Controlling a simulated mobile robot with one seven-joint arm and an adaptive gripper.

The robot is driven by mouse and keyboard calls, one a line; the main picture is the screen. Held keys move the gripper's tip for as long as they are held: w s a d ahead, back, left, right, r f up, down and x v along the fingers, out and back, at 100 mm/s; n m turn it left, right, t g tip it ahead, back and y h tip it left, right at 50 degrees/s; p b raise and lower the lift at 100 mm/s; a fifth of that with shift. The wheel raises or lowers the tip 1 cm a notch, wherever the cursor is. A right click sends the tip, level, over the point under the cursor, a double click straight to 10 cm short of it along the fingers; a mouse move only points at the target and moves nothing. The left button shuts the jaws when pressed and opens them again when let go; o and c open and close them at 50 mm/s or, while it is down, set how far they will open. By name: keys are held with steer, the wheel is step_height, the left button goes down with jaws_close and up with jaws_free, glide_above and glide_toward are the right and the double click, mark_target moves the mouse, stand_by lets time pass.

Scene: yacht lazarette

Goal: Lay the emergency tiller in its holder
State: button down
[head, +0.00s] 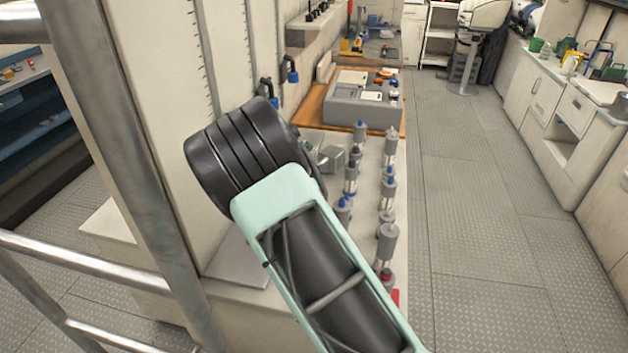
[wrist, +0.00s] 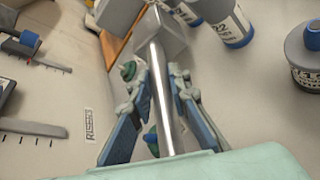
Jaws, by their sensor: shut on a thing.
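My gripper (wrist: 156,88) shows in the wrist view with its blue-padded fingers on either side of a bare metal bar, which I take to be the emergency tiller (wrist: 162,85). The bar has a grey block-shaped head (wrist: 158,42) at its far end. In the head view a grey block (head: 330,158) shows just past my arm, over the pale worktop; my fingers are hidden there. Dark hooks with blue tips (head: 290,70) stick out from the wall. I cannot tell which fitting is the tiller's holder.
Several grey bottles with blue caps (head: 387,190) stand in rows on the worktop (head: 370,285), close to the bar. A grey case (head: 365,105) sits behind them. A metal rail (head: 130,150) stands at the left. The floor (head: 480,220) at right is clear.

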steer(key=shift+w+d+f, duration=0.1)
steer(key=shift+w+d, duration=0.05)
steer(key=shift+w, duration=0.05)
steer(key=shift+w+f, duration=0.1)
steer(key=shift+f, duration=1.5)
steer(key=c, duration=2.3)
jaws_free()
steer(key=shift+f, duration=0.3)
steer(key=o, duration=0.5)
steer(key=shift+r, duration=0.1)
steer(key=shift+r, duration=0.15)
